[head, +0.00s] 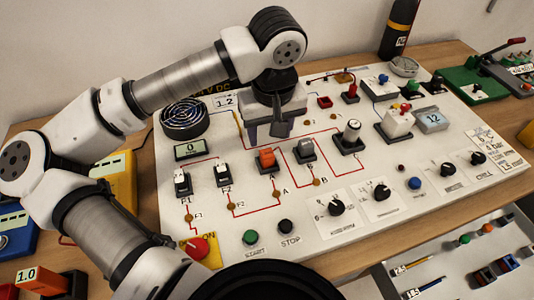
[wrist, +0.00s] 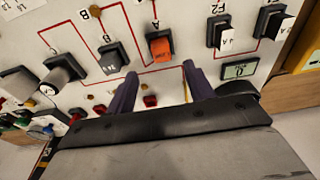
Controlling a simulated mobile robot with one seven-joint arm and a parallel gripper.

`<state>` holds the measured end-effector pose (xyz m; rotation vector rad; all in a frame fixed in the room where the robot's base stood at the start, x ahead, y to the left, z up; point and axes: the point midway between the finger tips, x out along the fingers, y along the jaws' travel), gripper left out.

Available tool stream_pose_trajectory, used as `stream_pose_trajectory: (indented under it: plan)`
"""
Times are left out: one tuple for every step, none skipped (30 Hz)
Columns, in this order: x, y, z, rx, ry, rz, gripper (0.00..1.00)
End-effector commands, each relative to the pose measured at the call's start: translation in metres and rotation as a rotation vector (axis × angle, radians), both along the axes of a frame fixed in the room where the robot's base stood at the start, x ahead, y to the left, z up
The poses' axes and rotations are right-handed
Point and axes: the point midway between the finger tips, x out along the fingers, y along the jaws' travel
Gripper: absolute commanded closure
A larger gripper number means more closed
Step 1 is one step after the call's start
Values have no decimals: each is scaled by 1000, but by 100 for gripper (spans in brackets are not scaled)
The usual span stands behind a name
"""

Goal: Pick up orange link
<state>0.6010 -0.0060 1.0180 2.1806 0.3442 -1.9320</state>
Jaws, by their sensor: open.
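The orange link (head: 266,158) is a small block seated in a black socket on the white panel (head: 330,245), on the red line near the letter A. It also shows in the wrist view (wrist: 160,46), upper middle, just beyond the fingertips. My gripper (head: 267,130) hangs over the panel a little behind the orange link. In the wrist view its two dark fingers (wrist: 158,80) are apart with nothing between them. The orange link stands ahead of the gap, apart from both fingers as far as I can tell.
Two white-topped fuses (head: 182,182) (head: 222,172) stand to the left. A round fan grille (head: 184,117) and a small display (head: 190,149) lie left of my gripper.

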Motion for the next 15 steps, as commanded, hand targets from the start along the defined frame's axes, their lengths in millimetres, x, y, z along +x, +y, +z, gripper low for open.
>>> stream_pose_trajectory:
  plan:
    - [1, 0, -7, -1, 3, 1, 47]
    - [1, 1, -11, -1, 3, 1, 47]
    - [2, 1, -16, 0, 2, 1, 47]
    - [2, 1, -19, 1, 1, 1, 47]
    - [2, 1, -21, 0, 1, 1, 47]
    - [3, 1, -23, 0, 1, 1, 47]
    - [3, 1, -24, 0, 0, 1, 47]
    - [3, 1, -26, 0, 1, 1, 47]
    - [3, 2, -28, -2, 2, 1, 47]
    - [3, 2, -30, -2, 2, 1, 47]
    - [3, 2, -33, -2, 2, 1, 47]
    - [3, 3, -38, -2, 3, 0, 47]
    - [3, 3, -42, -3, 4, 1, 47]
    - [4, 4, -46, -2, 3, 1, 47]
    - [4, 4, -52, -2, 4, 0, 47]
